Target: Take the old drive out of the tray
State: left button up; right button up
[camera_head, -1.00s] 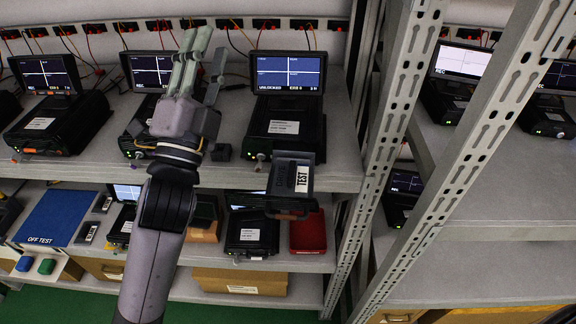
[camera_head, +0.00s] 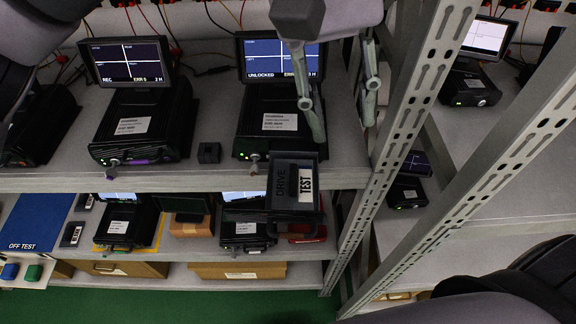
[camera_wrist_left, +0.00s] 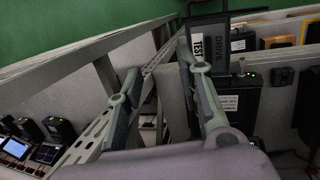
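The old drive (camera_head: 285,181) is a dark block marked DRIVE, with a white TEST label. It sits in the tray (camera_head: 293,217), which sticks out over the upper shelf's front edge, below the black recorder (camera_head: 262,136) whose screen reads UNLOCKED. In the left wrist view the drive (camera_wrist_left: 208,42) shows just beyond one finger. My left gripper (camera_head: 344,130) is open and empty, its two fingers apart, above and to the right of the drive. One finger overlaps the recorder in the picture; I cannot tell whether it touches. My right gripper is out of view; only its arm shows at lower right.
A slotted rack post (camera_head: 416,125) stands close to the right of my left gripper. Another recorder (camera_head: 141,124) stands left, with a small black block (camera_head: 209,152) between. Below are a blue OFF TEST mat (camera_head: 38,222), a red item (camera_head: 305,235) and lower recorders (camera_head: 246,223).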

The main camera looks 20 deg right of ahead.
pick_arm(q)
jog(key=w+a+r+t+y, duration=0.1)
jog(key=w+a+t+y, duration=0.1)
jog(key=w+a, duration=0.1)
jog(key=p, duration=0.4)
send_over(293, 183)
jog(key=f, duration=1.1)
jog(key=shift+w+d+f, duration=0.2)
jog(key=shift+d, duration=0.1)
jog(key=shift+s+f+p, duration=0.1)
jog(key=shift+f+p, duration=0.3)
jog(key=f+p, duration=0.1)
jog(key=f, duration=0.1)
jog(key=f+p, duration=0.1)
jog(key=f, duration=0.1)
jog(key=shift+s+a+p, duration=0.15)
jog(key=shift+a+p, duration=0.2)
jog(key=shift+f, duration=0.4)
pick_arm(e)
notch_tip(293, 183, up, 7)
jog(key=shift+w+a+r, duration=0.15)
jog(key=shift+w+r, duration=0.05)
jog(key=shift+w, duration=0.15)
pick_arm(q)
jog(key=shift+c, duration=0.4)
